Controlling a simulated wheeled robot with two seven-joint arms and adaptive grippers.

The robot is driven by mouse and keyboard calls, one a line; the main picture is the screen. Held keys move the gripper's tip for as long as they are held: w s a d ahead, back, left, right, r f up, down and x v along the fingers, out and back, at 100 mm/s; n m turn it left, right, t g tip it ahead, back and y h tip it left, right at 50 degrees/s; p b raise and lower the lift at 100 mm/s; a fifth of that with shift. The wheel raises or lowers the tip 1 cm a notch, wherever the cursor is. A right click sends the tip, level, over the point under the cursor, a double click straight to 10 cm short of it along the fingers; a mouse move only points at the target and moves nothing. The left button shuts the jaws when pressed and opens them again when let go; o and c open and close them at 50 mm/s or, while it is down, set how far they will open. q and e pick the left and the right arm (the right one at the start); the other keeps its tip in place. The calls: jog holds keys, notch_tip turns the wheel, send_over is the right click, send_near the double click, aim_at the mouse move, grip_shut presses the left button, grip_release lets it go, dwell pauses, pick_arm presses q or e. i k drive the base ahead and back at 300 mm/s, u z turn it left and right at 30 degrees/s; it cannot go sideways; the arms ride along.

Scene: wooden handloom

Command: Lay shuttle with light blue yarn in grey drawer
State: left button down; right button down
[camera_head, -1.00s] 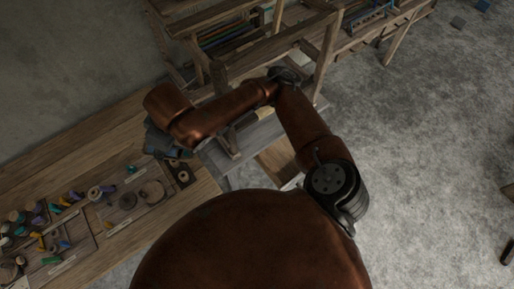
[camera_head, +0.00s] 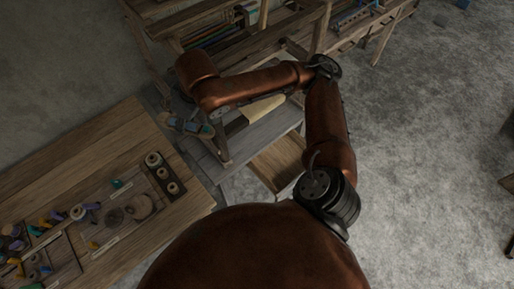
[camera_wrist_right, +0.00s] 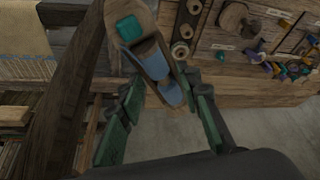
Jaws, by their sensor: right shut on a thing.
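My right gripper (camera_wrist_right: 160,85), with green fingers, is shut on a wooden shuttle (camera_wrist_right: 128,10). The shuttle holds light blue yarn (camera_wrist_right: 155,66) and bears a teal square near one end. It is held off the floor and tilted in the wrist view. In the head view the right gripper (camera_head: 190,126) is small and dark, just left of the loom's bench. An open drawer (camera_head: 280,163) shows below the grey bench top, partly covered by my right arm. Its inside looks brown and empty; I cannot tell a grey front. My left gripper is out of view.
A wooden table (camera_head: 95,140) at the left carries several spools (camera_head: 153,160), bobbins and trays. The loom frame (camera_head: 222,135) and the grey bench top (camera_head: 262,133) stand close to my right arm.

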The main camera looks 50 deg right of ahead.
aim_at(284, 165)
jog(key=u, duration=0.6)
jog(key=k, duration=1.35)
jog(key=z, duration=0.95)
jog(key=i, duration=1)
